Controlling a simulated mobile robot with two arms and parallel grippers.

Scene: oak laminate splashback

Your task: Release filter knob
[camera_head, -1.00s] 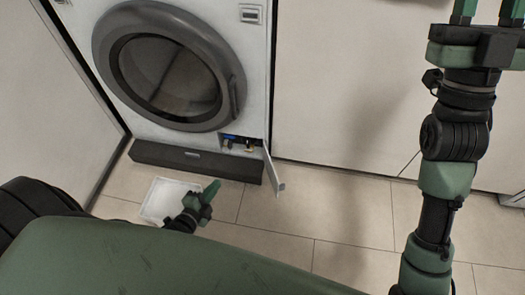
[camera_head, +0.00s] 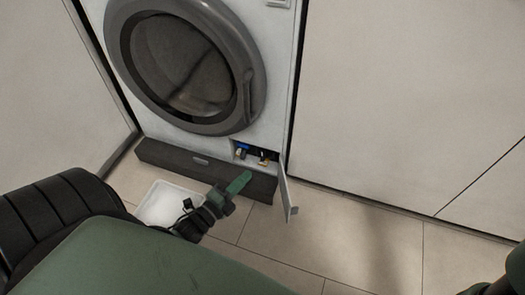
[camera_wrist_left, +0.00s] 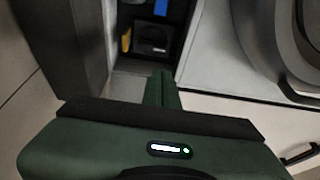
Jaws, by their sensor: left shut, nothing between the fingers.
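The filter compartment (camera_head: 234,152) is a small opening low on the front of the washing machine (camera_head: 278,60), with its flap (camera_head: 288,195) hanging open at the right. In the left wrist view, a dark knob-like part (camera_wrist_left: 152,41), likely the filter knob, sits inside the compartment, with a blue part (camera_wrist_left: 161,8) and a yellow part (camera_wrist_left: 126,40) near it. My left gripper (camera_head: 242,181) is shut and empty just in front of and below the opening; its fingers (camera_wrist_left: 162,88) point toward the knob, apparently apart from it.
A white tray (camera_head: 160,205) lies on the tiled floor, left of my left gripper. A dark plinth (camera_head: 165,157) runs under the machine. The open flap stands close to the right of the gripper. Floor farther right is clear.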

